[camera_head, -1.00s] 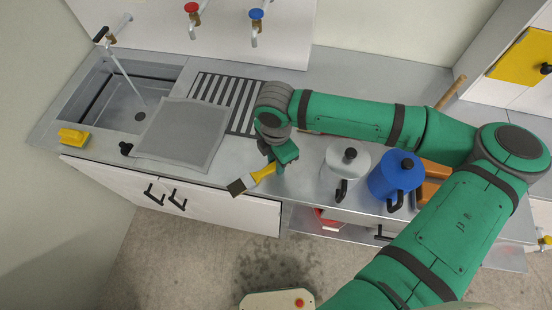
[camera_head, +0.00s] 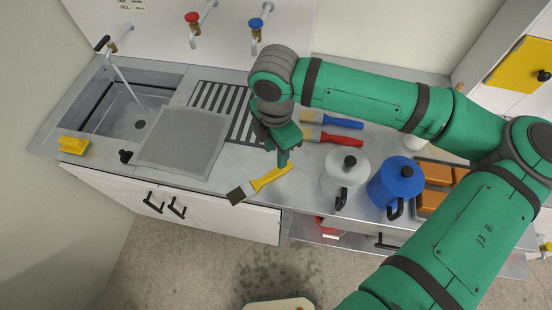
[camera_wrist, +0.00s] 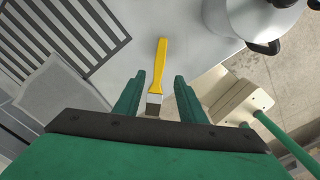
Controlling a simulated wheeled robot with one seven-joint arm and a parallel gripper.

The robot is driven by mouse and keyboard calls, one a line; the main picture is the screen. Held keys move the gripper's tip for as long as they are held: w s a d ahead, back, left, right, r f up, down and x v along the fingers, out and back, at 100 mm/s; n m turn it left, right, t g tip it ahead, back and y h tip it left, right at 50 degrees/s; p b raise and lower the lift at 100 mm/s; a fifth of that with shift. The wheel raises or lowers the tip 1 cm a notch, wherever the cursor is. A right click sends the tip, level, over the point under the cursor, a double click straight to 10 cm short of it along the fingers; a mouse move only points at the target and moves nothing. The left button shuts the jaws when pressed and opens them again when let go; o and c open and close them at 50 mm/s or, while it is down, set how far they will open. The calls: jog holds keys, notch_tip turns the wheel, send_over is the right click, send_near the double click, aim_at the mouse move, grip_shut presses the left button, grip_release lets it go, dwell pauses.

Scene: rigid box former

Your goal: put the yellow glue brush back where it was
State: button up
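The yellow glue brush (camera_head: 268,180) has a yellow handle and a dark bristle head. It lies on the grey counter beside the front edge, with its bristle end at the edge. My gripper (camera_head: 283,157) is just above and behind the handle end in the head view. In the wrist view my gripper (camera_wrist: 160,78) has its two fingers spread apart. The brush (camera_wrist: 159,62) shows between and beyond them, with clear gaps on both sides, so the gripper is open and empty.
A blue brush (camera_head: 332,120) and a red brush (camera_head: 333,137) lie behind my gripper. A white pot (camera_head: 343,178) and a blue pot (camera_head: 395,183) stand to the right. A grey mat (camera_head: 182,141) and slatted drainer (camera_head: 222,100) are left, beside the sink (camera_head: 120,112).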

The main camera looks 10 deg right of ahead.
jog(key=shift+r, duration=1.15)
jog(key=shift+w, duration=0.1)
